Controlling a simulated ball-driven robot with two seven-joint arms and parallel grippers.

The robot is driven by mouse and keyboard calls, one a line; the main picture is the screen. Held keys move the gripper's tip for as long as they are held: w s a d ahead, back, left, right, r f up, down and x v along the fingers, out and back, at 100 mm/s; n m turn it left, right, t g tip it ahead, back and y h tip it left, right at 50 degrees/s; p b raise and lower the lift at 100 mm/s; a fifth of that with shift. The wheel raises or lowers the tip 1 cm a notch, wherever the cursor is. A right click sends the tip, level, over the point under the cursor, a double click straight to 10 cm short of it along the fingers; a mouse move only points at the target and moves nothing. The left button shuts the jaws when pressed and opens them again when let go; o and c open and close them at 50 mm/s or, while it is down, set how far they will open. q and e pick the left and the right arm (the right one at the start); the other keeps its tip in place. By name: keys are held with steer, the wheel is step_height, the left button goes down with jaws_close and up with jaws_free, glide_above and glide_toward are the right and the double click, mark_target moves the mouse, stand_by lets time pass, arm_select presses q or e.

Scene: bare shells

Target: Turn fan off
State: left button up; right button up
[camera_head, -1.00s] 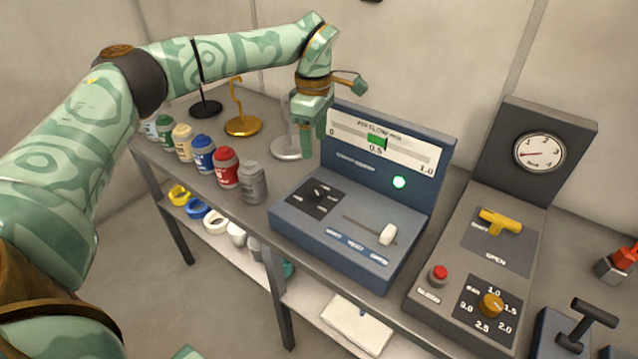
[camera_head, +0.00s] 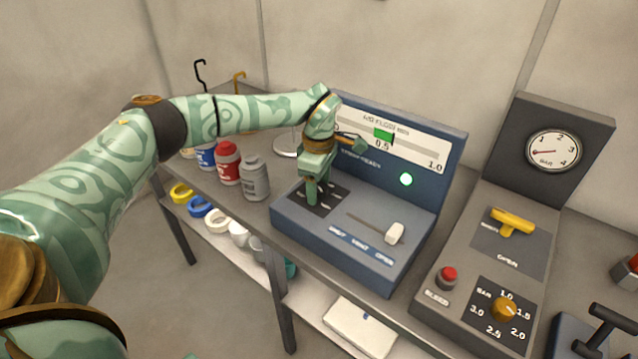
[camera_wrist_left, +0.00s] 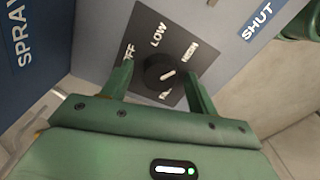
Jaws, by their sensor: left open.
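The fan knob is a round black dial (camera_wrist_left: 160,72) on a dark square plate (camera_wrist_left: 172,28) marked OFF, LOW and HIGH, with a fourth label partly hidden. Its white pointer line points up and right, toward the HIGH side. In the head view the plate (camera_head: 331,205) is on the left of the blue console (camera_head: 375,262), and my gripper hides the knob. My left gripper (camera_head: 313,196) is open and points down over the plate. In the wrist view its green fingers (camera_wrist_left: 158,82) stand on either side of the knob, apart from it. My right gripper is not in view.
The console's upright panel has a scale with a green marker (camera_head: 384,134) near 0.5 and a lit green lamp (camera_head: 406,180). A white slider (camera_head: 394,234) is right of the knob. Bottles (camera_head: 228,162) stand left; a gauge panel (camera_head: 553,150) with a yellow handle (camera_head: 512,222) stands right.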

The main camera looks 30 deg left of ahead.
arm_select(q)
steer(key=c, duration=1)
